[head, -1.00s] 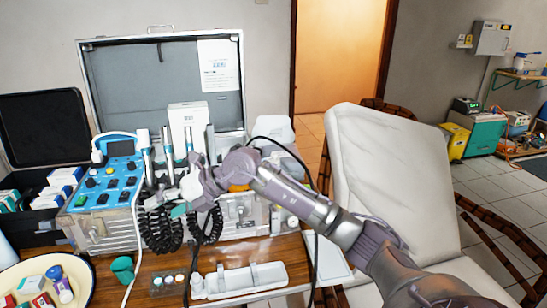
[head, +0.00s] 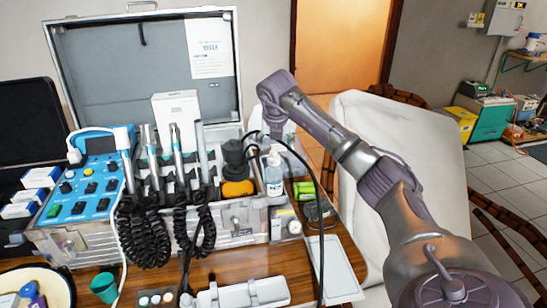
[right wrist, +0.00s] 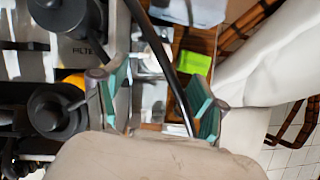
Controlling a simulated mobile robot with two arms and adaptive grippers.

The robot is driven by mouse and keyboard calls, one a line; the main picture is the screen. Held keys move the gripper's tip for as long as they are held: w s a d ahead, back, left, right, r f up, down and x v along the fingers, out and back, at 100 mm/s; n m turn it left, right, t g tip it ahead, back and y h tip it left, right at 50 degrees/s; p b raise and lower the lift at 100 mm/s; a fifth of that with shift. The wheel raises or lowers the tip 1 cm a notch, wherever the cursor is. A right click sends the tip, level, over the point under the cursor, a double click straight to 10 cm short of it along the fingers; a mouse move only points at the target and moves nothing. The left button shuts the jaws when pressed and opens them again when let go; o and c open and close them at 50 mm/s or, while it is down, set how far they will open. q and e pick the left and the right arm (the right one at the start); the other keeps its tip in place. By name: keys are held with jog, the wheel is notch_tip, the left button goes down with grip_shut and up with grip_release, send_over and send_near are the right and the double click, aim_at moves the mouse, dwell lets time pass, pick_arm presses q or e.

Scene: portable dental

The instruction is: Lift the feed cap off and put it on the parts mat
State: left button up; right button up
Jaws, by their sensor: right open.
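A clear bottle (head: 273,178) with a pale label and a pale top stands at the right end of the dental case. I cannot make out for sure which part is the feed cap; the bottle's top is partly hidden by my right gripper. My right gripper (head: 272,138) is just above the bottle, pointing down. In the right wrist view its teal-padded fingers (right wrist: 160,98) are open with nothing clasped. A black hose crosses between them in that view. A flat pale grey mat or tray (head: 336,270) lies at the table's right edge. My left gripper is out of view.
A black pump-like part with an orange base (head: 238,187) stands left of the bottle. Handpieces (head: 178,155) with coiled black cords stand further left. A black hose (head: 318,215) hangs right of the bottle. A white tray (head: 243,292) lies in front; a padded chair (head: 390,135) is behind my arm.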

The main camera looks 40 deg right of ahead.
aim_at(274, 151)
jog(key=shift+w+d+f, duration=0.1)
jog(key=shift+w+f, duration=0.05)
jog(key=shift+f, duration=0.35)
jog(key=x, duration=0.4)
jog(key=shift+w+d+f+p, duration=0.15)
jog(key=shift+w+p, duration=0.15)
jog(key=shift+w, duration=0.1)
jog(key=shift+f, duration=0.2)
jog(key=shift+c, duration=0.5)
jog(key=c, duration=0.9)
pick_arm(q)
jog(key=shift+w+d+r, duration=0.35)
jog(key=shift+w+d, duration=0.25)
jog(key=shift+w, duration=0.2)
pick_arm(e)
jog(key=shift+c, duration=0.2)
jog(key=shift+r, duration=0.15)
